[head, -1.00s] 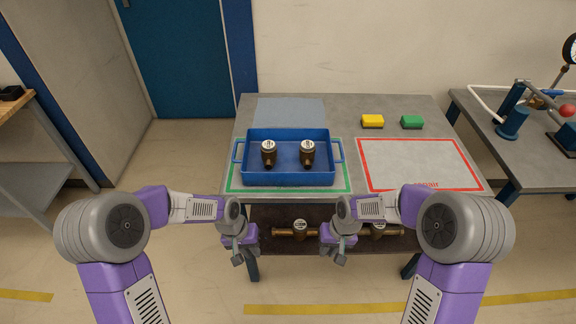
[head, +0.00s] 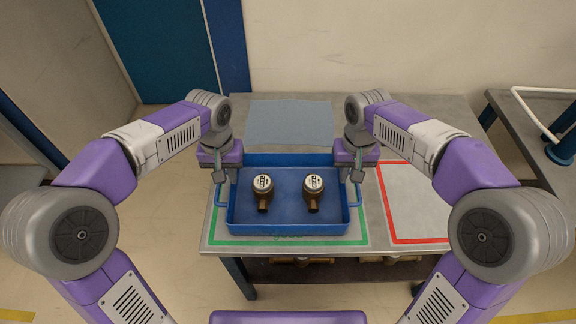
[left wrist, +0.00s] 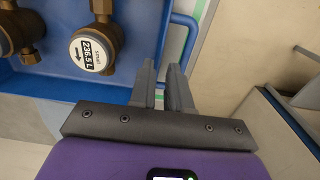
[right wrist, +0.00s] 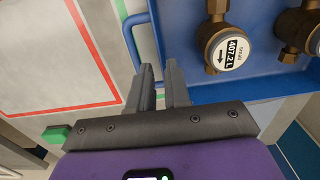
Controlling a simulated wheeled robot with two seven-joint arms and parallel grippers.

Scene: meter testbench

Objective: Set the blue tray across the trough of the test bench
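The blue tray (head: 289,228) lies on the grey table inside the green outline. It holds two brass water meters (head: 263,193), (head: 313,190) standing upright. My left gripper (head: 218,178) is above the tray's left handle (head: 219,203). In the left wrist view its fingers (left wrist: 163,78) are apart, close to the handle (left wrist: 192,38). My right gripper (head: 356,176) is above the right handle (head: 358,203). In the right wrist view its fingers (right wrist: 162,78) are apart, close to the handle (right wrist: 131,45). Contact with the handles cannot be told. The bench's trough is not visible now.
A red-outlined area (head: 420,205) on the table to the right looks clear from the head. A grey-blue mat (head: 290,122) lies behind the tray. Part of a second bench (head: 510,110) with a white hose (head: 545,90) and blue post (head: 563,148) stands at the right.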

